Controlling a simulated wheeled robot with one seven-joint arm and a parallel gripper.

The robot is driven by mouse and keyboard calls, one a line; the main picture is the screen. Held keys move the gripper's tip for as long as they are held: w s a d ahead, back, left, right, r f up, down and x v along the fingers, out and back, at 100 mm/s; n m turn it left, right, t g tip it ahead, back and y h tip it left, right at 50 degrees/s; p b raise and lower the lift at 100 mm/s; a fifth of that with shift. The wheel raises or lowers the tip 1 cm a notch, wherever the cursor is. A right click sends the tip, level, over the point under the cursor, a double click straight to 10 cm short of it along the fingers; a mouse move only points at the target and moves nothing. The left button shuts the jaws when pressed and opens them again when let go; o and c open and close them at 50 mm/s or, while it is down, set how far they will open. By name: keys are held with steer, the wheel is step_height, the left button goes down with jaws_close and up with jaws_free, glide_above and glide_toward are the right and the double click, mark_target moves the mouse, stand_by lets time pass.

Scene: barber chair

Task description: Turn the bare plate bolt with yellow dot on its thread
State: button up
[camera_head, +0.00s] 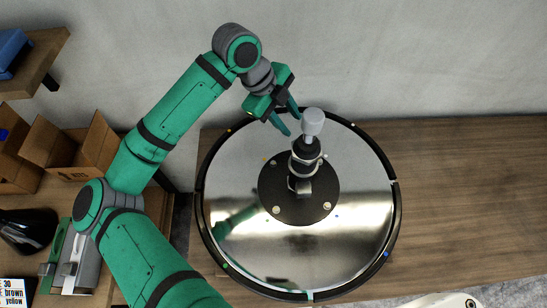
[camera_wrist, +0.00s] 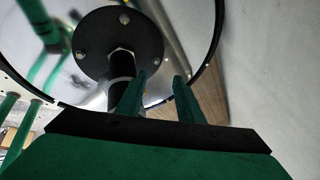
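A round shiny plate (camera_head: 350,240) with a black rim carries a black flange (camera_head: 300,215). Pale bolts sit on the flange, one at lower left (camera_head: 276,210) and one at lower right (camera_head: 327,206). The wrist view shows several flange bolts, including one at right (camera_wrist: 154,60) and one at left (camera_wrist: 80,54). A small yellow-orange dot (camera_head: 264,158) lies by the flange's upper left; I cannot tell which bolt it marks. My gripper (camera_head: 292,122) is open and empty, above the plate's far side, beside the post. The wrist view shows its two fingers apart (camera_wrist: 161,76).
A dark upright post with a grey knob (camera_head: 313,122) rises from the flange, close to my fingers. Other coloured dots lie around the rim. Shelves with cardboard boxes (camera_head: 70,150) stand at left. The wooden surface (camera_head: 470,200) at right is clear.

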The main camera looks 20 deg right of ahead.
mark_target(273, 163)
steer(key=a+f+y, duration=0.1)
steer(key=f, duration=0.4)
steer(key=a+f+n+y, duration=0.1)
steer(key=a+f+y, duration=0.1)
steer(key=f, duration=0.4)
steer(key=a+f+y, duration=0.1)
steer(key=f+y, duration=0.1)
steer(key=f, duration=0.4)
steer(key=shift+s+a+f+n+t, duration=0.2)
steer(key=shift+s+n+t, duration=0.1)
steer(key=shift+s+n, duration=0.1)
jaws_close()
